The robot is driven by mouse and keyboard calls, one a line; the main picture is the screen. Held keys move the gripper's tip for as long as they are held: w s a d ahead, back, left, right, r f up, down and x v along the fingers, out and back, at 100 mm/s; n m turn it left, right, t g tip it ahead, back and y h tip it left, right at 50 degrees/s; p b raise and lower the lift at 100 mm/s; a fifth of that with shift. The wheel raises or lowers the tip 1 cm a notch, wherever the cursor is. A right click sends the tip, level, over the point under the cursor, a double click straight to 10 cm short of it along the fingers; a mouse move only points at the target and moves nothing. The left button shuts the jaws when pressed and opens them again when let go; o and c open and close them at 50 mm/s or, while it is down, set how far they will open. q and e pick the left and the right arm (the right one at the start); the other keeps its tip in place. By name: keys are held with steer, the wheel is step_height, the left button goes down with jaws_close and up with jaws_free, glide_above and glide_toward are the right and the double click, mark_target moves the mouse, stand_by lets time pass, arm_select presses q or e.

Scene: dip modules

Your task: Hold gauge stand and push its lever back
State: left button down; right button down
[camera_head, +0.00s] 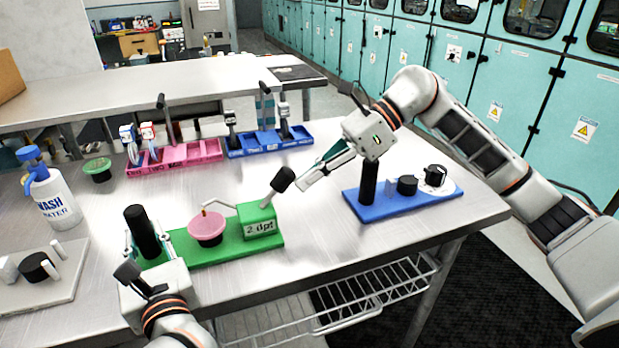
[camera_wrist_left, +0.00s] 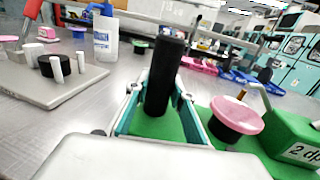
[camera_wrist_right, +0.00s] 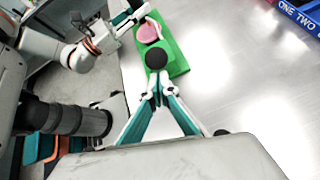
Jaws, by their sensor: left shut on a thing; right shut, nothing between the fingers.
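The gauge stand is a green base (camera_head: 222,256) with a black post (camera_head: 143,231) at its left end, a pink-topped round pad (camera_head: 206,227) and a block marked "2 dpt". Its lever has a black knob (camera_head: 283,179) and leans up to the right from the block. My left gripper (camera_wrist_left: 160,112) is shut on the black post, one finger on each side. My right gripper (camera_head: 308,181) is shut and empty, its tips close to the right of the knob. In the right wrist view the knob (camera_wrist_right: 156,58) is just beyond the fingertips; contact cannot be told.
A blue stand (camera_head: 400,205) with a black post and knobs is at the right. Pink (camera_head: 182,160) and blue (camera_head: 272,142) trays stand behind. A wash bottle (camera_head: 52,196) and a grey plate (camera_head: 62,285) are at the left. The table between stand and trays is clear.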

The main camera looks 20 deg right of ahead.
mark_target(290, 172)
steer(key=shift+a+r+h, duration=0.2)
steer(key=shift+r+h, duration=0.05)
steer(key=shift+h, duration=0.05)
steer(key=shift+a+r, duration=0.1)
steer(key=shift+r, duration=0.05)
steer(key=shift+a+r+h, duration=0.45)
steer(key=shift+r+h, duration=0.2)
steer(key=shift+h, duration=0.25)
steer(key=shift+a+r+h, duration=0.6)
steer(key=shift+a+h, duration=0.1)
steer(key=shift+h, duration=0.2)
steer(key=shift+a+r, duration=0.35)
steer(key=shift+a, duration=0.35)
steer(key=shift+a+r, duration=0.35)
steer(key=shift+a, duration=0.3)
arm_select(q)
steer(key=shift+d, duration=0.1)
arm_select(e)
steer(key=shift+a, duration=0.2)
arm_select(q)
steer(key=shift+d, duration=0.15)
arm_select(e)
steer(key=shift+s+a, duration=0.15)
steer(key=shift+a, duration=0.1)
